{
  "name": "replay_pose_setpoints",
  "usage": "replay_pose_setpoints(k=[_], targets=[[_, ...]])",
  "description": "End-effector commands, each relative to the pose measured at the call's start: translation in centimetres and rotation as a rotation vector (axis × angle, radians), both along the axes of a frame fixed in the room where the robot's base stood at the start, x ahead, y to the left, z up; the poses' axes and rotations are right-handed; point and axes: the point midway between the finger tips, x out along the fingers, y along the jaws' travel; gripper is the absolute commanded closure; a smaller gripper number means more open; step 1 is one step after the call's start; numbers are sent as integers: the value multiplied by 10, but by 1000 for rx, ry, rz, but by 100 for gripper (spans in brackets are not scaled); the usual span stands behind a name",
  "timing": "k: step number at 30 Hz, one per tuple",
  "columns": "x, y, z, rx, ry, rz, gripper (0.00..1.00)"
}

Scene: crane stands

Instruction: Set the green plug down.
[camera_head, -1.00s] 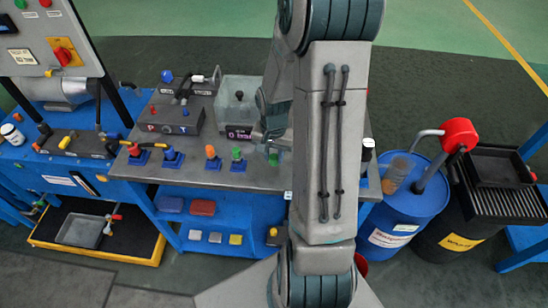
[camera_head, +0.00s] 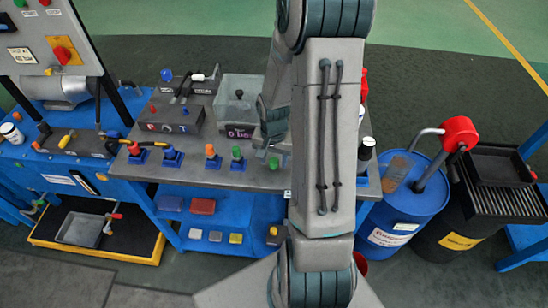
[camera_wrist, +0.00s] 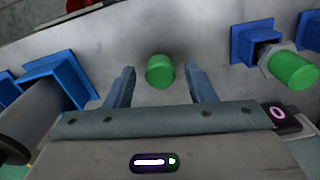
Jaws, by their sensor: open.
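A small green plug (camera_head: 273,163) stands on the grey bench top, near its front edge. In the wrist view the green plug (camera_wrist: 160,72) sits on bare grey surface, in line with the gap between my fingers and apart from both. My gripper (camera_wrist: 159,72) is open, with one blue-grey finger on each side of that gap. In the head view my gripper (camera_head: 266,148) is just behind the plug, partly hidden by my arm.
Another green-topped piece (camera_head: 237,154) stands left of the plug, beside an orange one (camera_head: 210,152). Blue and red pieces are farther left. A clear box (camera_head: 240,92) stands behind.

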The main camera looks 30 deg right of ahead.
Motion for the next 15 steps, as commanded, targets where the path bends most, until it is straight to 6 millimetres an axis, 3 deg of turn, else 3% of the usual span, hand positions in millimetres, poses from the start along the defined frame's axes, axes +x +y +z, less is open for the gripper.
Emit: replay_pose_setpoints(k=[5,15], targets=[[1,-1,14,-2,-4,-2,50],[1,-1,79,-3,-5,-1,50]])
